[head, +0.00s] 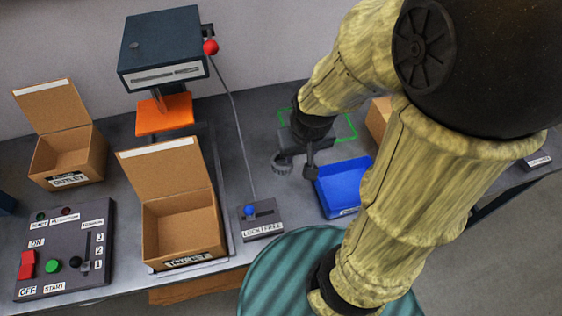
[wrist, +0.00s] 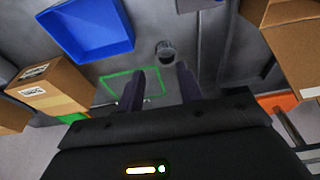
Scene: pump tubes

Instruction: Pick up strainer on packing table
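The strainer, a small grey round piece (head: 282,163), sits on the grey packing table (head: 228,136), left of the blue bin. In the wrist view it shows as a small grey cup shape (wrist: 166,50), just past my fingertips and between their lines. My gripper (head: 298,164) points down close to the strainer, partly hidden by my arm in the head view. In the wrist view its two dark fingers (wrist: 160,80) are apart with nothing between them. I cannot tell the exact height of the fingertips over the table.
A blue bin (head: 341,186) stands right of the gripper. A green outline (head: 345,127) marks the table. A lever box (head: 261,219) and an open cardboard box (head: 181,229) are to the left. A dark press (head: 162,48) stands behind. A cardboard box (head: 378,120) is partly behind my arm.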

